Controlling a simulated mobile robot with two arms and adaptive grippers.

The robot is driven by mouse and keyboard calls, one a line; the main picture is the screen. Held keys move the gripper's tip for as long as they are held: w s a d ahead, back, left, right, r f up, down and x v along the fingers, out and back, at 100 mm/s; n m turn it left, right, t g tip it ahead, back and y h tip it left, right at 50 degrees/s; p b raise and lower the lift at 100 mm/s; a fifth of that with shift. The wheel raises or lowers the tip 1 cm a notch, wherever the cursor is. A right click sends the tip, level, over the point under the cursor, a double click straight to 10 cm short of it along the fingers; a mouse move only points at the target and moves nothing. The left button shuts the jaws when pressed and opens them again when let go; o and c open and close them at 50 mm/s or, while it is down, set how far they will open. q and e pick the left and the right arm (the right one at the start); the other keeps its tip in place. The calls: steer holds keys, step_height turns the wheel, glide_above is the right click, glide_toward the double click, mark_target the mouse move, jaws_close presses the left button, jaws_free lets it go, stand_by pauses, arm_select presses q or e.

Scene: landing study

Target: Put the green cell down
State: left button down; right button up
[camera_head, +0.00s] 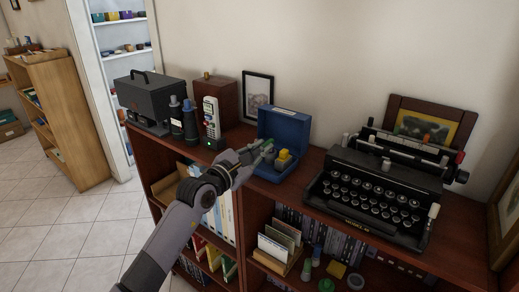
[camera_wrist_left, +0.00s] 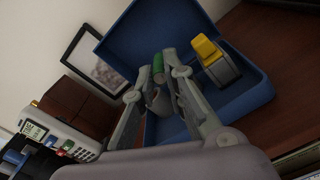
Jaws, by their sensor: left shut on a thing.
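My left gripper (camera_head: 258,152) reaches from the left into the front left part of an open blue box (camera_head: 285,126) on the shelf top. It is shut on the green cell (camera_wrist_left: 158,68), a small green cylinder seen between its fingertips in the left wrist view. Only a bit of green shows at the fingertips in the head view. The fingers hide part of the cell, and I cannot tell whether it touches the box floor. A yellow and grey item (camera_wrist_left: 213,60) sits in the box to the right of the fingers. My right gripper is not in view.
A black typewriter (camera_head: 375,187) stands right of the box. A cordless phone (camera_head: 211,118), binoculars (camera_head: 183,120) and a dark case (camera_head: 147,95) stand to the left. A framed picture (camera_head: 258,88) leans behind. The raised lid backs the box.

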arm_select(q)
steer(key=c, duration=1.7)
jaws_free()
steer(key=shift+o, duration=0.3)
steer(key=shift+r+p, duration=0.45)
steer(key=shift+r, duration=0.05)
steer(key=b+v, duration=0.2)
steer(key=v, duration=1)
steer(key=shift+f+b, duration=0.25)
steer(key=shift+b, duration=0.1)
